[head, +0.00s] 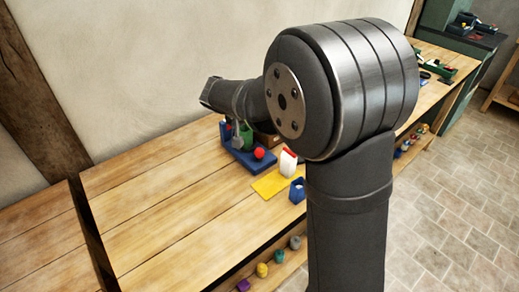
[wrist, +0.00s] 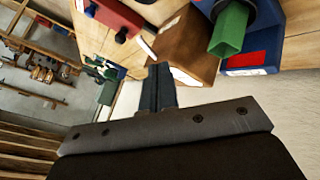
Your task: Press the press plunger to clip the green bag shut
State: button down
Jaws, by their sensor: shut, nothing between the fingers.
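In the wrist view, my gripper (wrist: 158,85) has its two dark fingers together with nothing between them. The green bag (wrist: 230,32) is to the upper right of the fingertips, apart from them. It stands against a blue press body (wrist: 250,60) with a red panel, and a dark round part (wrist: 267,12) adjoins it. I cannot tell whether that part is the plunger. In the head view, the green bag (head: 246,135) shows partly at the blue base (head: 240,158), below my wrist. A red ball (head: 259,153) is at the base's front. My fingertips are not clear there.
A brown block (wrist: 185,45) is just above the fingertips in the wrist view. A white carton with a red top (head: 288,163), a yellow mat (head: 270,184) and a blue bin (head: 297,191) are right of the press. The bench's left part (head: 160,215) is clear.

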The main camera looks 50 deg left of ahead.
aim_at(261, 149)
jog(key=shift+s+a+r+n, duration=0.1)
jog(key=shift+s+a+n, duration=0.15)
jog(key=shift+a+n, duration=0.05)
jog(key=shift+f, duration=4.45)
jog(key=shift+f, duration=0.4)
jog(key=shift+f, duration=0.95)
jog(key=shift+r, duration=1.4)
jog(key=shift+r, duration=0.1)
